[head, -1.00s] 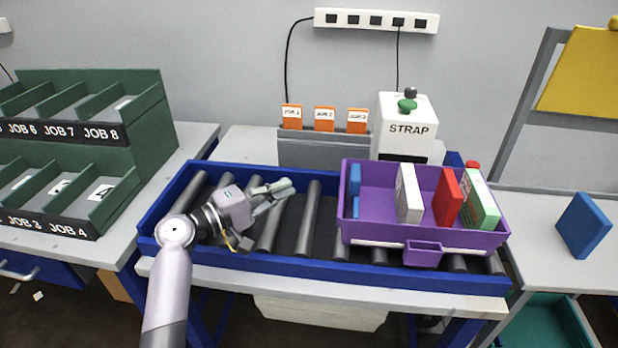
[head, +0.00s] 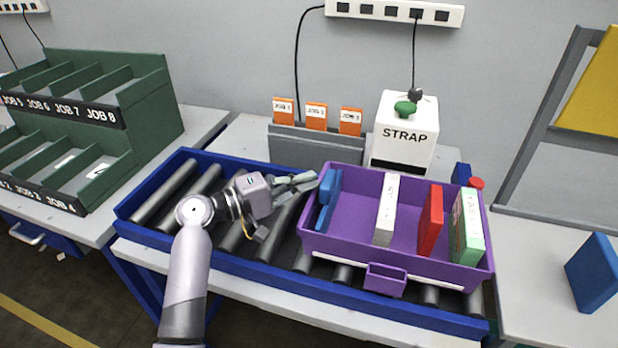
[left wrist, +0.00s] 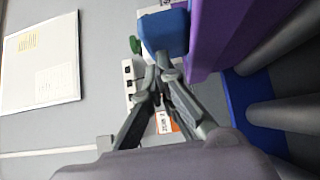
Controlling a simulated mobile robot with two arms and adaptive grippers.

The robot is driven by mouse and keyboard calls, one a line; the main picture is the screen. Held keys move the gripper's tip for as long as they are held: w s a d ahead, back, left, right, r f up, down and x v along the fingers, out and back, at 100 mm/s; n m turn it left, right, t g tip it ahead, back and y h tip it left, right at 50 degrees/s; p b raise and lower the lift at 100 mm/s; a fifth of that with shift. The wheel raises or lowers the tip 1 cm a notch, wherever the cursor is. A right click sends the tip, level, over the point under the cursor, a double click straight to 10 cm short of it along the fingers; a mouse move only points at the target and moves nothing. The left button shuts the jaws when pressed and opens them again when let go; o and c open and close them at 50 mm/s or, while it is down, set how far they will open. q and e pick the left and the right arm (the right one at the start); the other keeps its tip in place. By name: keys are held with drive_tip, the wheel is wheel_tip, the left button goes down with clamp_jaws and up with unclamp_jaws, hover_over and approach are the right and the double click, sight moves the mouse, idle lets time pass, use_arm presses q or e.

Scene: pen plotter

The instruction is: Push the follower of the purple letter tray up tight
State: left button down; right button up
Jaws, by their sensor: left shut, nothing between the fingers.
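The purple letter tray (head: 345,260) sits on the right part of the roller conveyor. Its blue follower (head: 328,205) stands inside near the left end. A white block (head: 386,210), a red block (head: 431,220) and a green-and-white block (head: 467,228) stand upright further right, with a clear gap between follower and white block. My left gripper (head: 312,181) is shut and empty, its tips close to the follower's upper left side. In the left wrist view the tips lie just by the blue follower (left wrist: 165,32), beside the purple tray wall (left wrist: 208,45); contact is unclear. My right gripper is not in view.
The blue-framed conveyor (head: 140,225) has bare rollers left of the tray. Behind stand a grey rack with orange job cards (head: 316,116) and a white STRAP box (head: 404,130). Green shelves (head: 150,110) are at left. A blue block (head: 594,272) stands on the right table.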

sight(322, 183)
use_arm(q)
drive_tip(key=d, duration=0.1)
drive_tip(key=s+d+p, duration=0.1)
drive_tip(key=d, duration=0.1)
drive_tip(key=shift+s+d, duration=0.1)
drive_tip(key=shift+d, duration=0.3)
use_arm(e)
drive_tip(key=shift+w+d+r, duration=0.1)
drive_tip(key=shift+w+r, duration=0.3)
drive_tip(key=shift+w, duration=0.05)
